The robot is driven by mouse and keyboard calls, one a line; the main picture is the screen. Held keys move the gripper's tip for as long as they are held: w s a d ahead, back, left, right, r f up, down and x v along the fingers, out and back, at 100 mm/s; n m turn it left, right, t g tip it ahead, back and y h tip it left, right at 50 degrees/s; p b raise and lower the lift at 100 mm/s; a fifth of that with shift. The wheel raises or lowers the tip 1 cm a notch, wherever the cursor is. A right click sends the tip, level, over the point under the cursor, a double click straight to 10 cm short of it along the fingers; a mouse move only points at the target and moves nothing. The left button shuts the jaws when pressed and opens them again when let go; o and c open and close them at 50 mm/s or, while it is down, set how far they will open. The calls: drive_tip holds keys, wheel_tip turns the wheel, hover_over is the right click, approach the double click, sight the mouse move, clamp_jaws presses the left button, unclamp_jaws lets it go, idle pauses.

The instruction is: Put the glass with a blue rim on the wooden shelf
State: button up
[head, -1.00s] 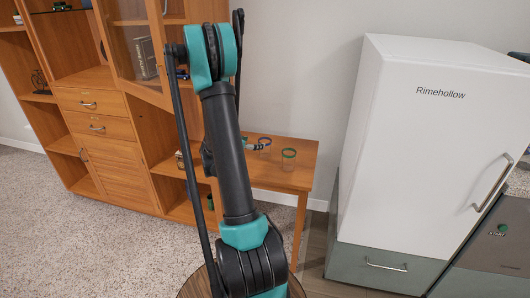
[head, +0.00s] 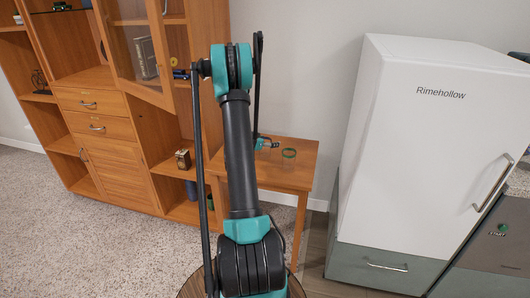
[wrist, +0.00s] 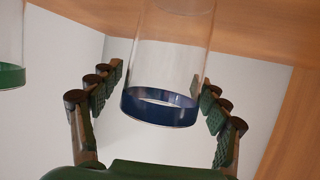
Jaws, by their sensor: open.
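The glass with a blue rim (wrist: 160,106) fills the middle of the wrist view, between the fingers of my open gripper (wrist: 157,80). Small gaps seem to remain on both sides. In the head view my gripper (head: 268,145) is at the small wooden table (head: 280,177), and I cannot clearly make out the blue-rimmed glass there. A glass with a green rim (head: 289,158) stands on the table just right of the gripper; its rim also shows at the left edge of the wrist view (wrist: 10,76). The wooden shelf unit (head: 108,152) stands at the left.
The shelf unit holds a book (head: 145,58), a small dark gold object (head: 183,159) and a blue object (head: 191,190); its glass door (head: 130,50) stands ajar. A white fridge (head: 420,150) stands right of the table. Carpet in front is clear.

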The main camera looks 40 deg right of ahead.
drive_tip(key=shift+w+d+f, duration=0.15)
drive_tip(key=shift+d, duration=0.15)
drive_tip(key=c, duration=1.5)
drive_tip(key=shift+c, duration=0.8)
